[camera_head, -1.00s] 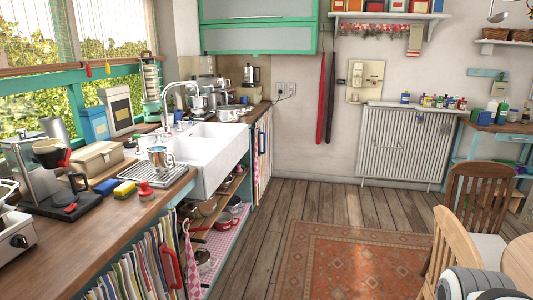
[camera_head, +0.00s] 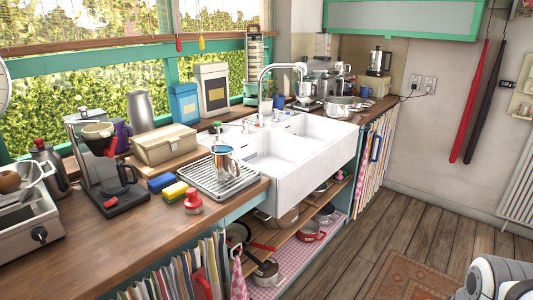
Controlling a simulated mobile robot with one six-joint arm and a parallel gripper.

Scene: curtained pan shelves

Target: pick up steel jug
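A shiny steel jug (camera_head: 225,165) with a handle stands upright on the ridged draining tray (camera_head: 246,184), left of the white sink. A taller, plain steel vessel (camera_head: 139,111) stands at the back by the window. I cannot tell from the picture alone which of the two the task's name means. Part of my own arm shows at the bottom right corner. My gripper's fingers are not in view, and nothing of mine is near the jug.
The coffee maker (camera_head: 103,165) stands left of the tray. The wooden floor (camera_head: 440,222) is open.

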